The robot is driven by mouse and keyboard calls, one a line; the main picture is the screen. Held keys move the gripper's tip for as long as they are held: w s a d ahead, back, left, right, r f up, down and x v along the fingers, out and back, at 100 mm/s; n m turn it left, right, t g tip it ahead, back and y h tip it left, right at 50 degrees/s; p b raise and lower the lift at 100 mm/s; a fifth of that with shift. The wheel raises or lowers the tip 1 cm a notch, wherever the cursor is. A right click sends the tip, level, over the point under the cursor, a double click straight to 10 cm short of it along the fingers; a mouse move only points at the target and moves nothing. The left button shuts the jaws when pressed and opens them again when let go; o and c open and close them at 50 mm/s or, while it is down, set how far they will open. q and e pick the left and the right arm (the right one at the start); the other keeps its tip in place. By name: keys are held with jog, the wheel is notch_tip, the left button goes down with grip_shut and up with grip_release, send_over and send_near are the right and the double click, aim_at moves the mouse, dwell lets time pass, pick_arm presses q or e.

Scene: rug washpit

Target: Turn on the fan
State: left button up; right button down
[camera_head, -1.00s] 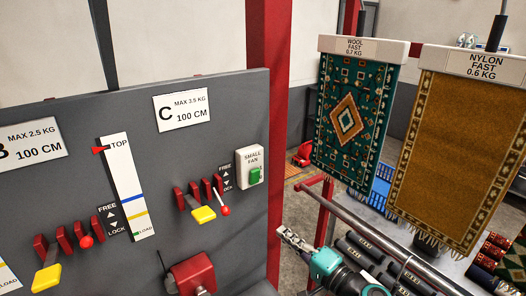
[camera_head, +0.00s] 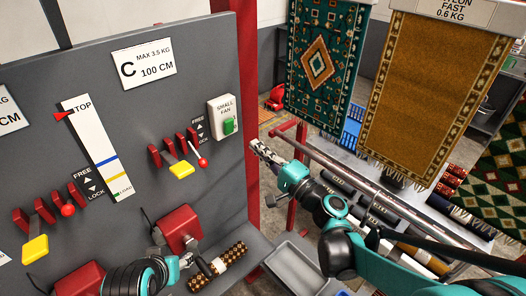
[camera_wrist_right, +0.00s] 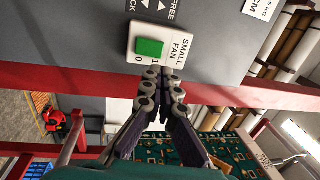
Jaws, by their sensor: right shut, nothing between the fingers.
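The fan switch is a white box (camera_head: 221,107) labelled SMALL FAN, with a green rocker (camera_head: 229,126), at the right end of the grey panel. In the right wrist view the green rocker (camera_wrist_right: 149,47) lies just beyond my fingertips, with 0 and 1 marked beside it. My right gripper (camera_head: 256,146) is shut and empty, to the right of and slightly below the switch. In the wrist view its fingertips (camera_wrist_right: 161,73) overlap the box's lower edge; I cannot tell whether they touch. My left gripper (camera_head: 200,264) is low by the panel, its fingers unclear.
A lever with a red knob (camera_head: 203,162) and a yellow tab (camera_head: 181,170) sit left of the switch. A red post (camera_head: 250,190) stands right of the panel. Hanging rugs (camera_head: 425,90) and a metal rail (camera_head: 350,175) are to the right. A rolled rug (camera_head: 229,258) lies below.

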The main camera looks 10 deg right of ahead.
aim_at(230, 123)
jog(key=x, duration=0.9)
jog(key=shift+w+a, duration=0.15)
pick_arm(q)
jog(key=shift+r, duration=0.1)
jog(key=shift+r, duration=0.1)
pick_arm(e)
jog(key=shift+r, duration=0.1)
jog(key=shift+w+a+r+g+p, duration=0.25)
jog(key=shift+r+g+p, duration=0.1)
jog(key=shift+p, duration=0.6)
pick_arm(q)
jog(key=shift+r, duration=0.65)
pick_arm(e)
jog(key=shift+f+h, duration=0.25)
jog(key=shift+h, duration=0.05)
